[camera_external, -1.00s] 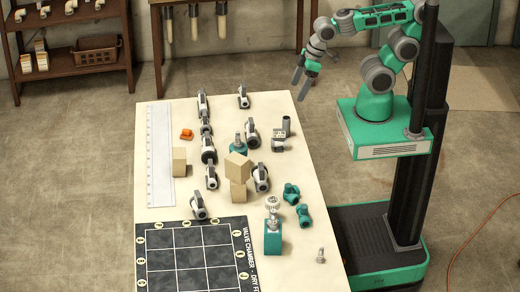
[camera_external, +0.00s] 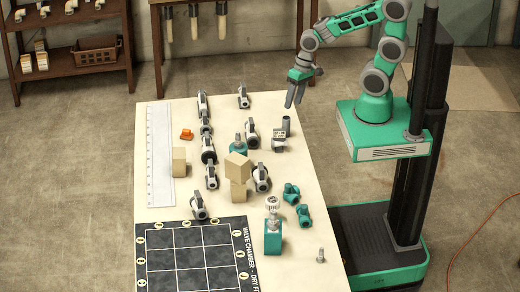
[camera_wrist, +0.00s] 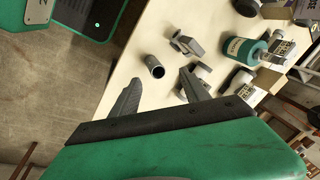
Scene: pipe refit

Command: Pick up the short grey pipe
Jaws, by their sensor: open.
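The short grey pipe (camera_external: 286,123) stands upright near the far right edge of the table. In the wrist view the pipe (camera_wrist: 154,67) shows its open round end, beyond and between my fingers. My gripper (camera_external: 293,103) is open and empty, above the table's right edge and close over the pipe. In the wrist view my gripper's fingers (camera_wrist: 158,85) are spread apart, and the pipe does not touch them.
A small grey-white fitting (camera_external: 279,143) stands just in front of the pipe, and a valve (camera_external: 251,134) stands to its left. Teal fittings (camera_external: 291,192) lie nearer on the table (camera_external: 310,268). Tan blocks (camera_external: 238,192) are stacked mid-table.

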